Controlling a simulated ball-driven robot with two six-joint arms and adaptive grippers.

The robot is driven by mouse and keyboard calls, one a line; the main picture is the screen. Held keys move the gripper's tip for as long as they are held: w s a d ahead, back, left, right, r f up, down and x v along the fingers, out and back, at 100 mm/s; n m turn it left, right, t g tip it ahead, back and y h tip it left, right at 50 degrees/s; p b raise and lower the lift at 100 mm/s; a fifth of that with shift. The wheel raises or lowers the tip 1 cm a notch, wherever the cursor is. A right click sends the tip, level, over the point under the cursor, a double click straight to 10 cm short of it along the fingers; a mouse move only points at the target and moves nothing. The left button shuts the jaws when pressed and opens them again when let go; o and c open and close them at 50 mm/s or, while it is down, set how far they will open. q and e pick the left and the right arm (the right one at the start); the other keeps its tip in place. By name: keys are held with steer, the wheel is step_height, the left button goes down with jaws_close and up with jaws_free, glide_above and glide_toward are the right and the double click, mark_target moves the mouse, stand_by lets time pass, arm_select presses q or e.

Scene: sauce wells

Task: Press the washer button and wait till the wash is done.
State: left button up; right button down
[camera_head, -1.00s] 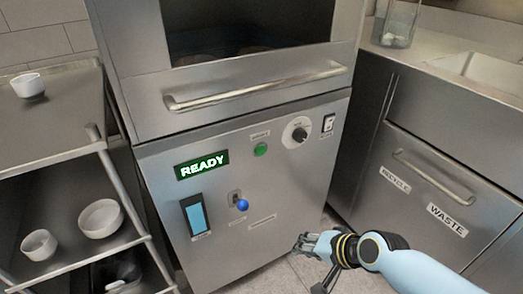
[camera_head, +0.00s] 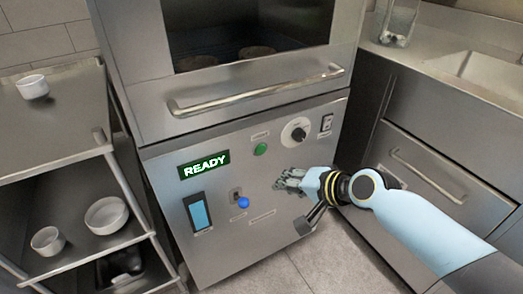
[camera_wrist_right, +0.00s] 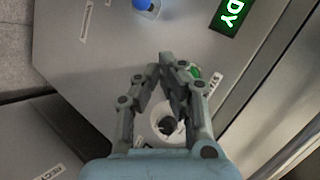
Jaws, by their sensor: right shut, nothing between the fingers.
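The washer (camera_head: 268,188) has a steel front panel with a lit display reading READY (camera_head: 204,164). A green button (camera_head: 261,149) sits on the panel, right of the display. A blue ball-tipped lever (camera_head: 243,202) and a blue-lit rectangular window (camera_head: 199,215) are lower down. My right gripper (camera_head: 279,183) is shut and empty in front of the panel, below and right of the green button. In the right wrist view the fingertips (camera_wrist_right: 166,58) meet, and the green button (camera_wrist_right: 194,72) shows partly behind them. My left gripper is out of view.
A round dial (camera_head: 296,131) and a switch (camera_head: 326,123) are on the panel's upper right. A horizontal handle (camera_head: 260,92) crosses the door above. A shelf rack (camera_head: 58,164) with white bowls stands left. A counter with a drawer (camera_head: 432,172) stands right.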

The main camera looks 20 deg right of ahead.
mark_target(261, 150)
steer(key=w+b, duration=0.2)
steer(key=w, duration=0.6)
steer(key=shift+w+a+b, duration=0.25)
steer(key=shift+a+b, duration=0.1)
stand_by(1.1)
steer(key=shift+w, duration=0.4)
steer(key=shift+w, duration=0.45)
stand_by(0.6)
steer(key=shift+s, duration=0.1)
steer(key=shift+s+p, duration=0.45)
steer(key=shift+s, duration=0.35)
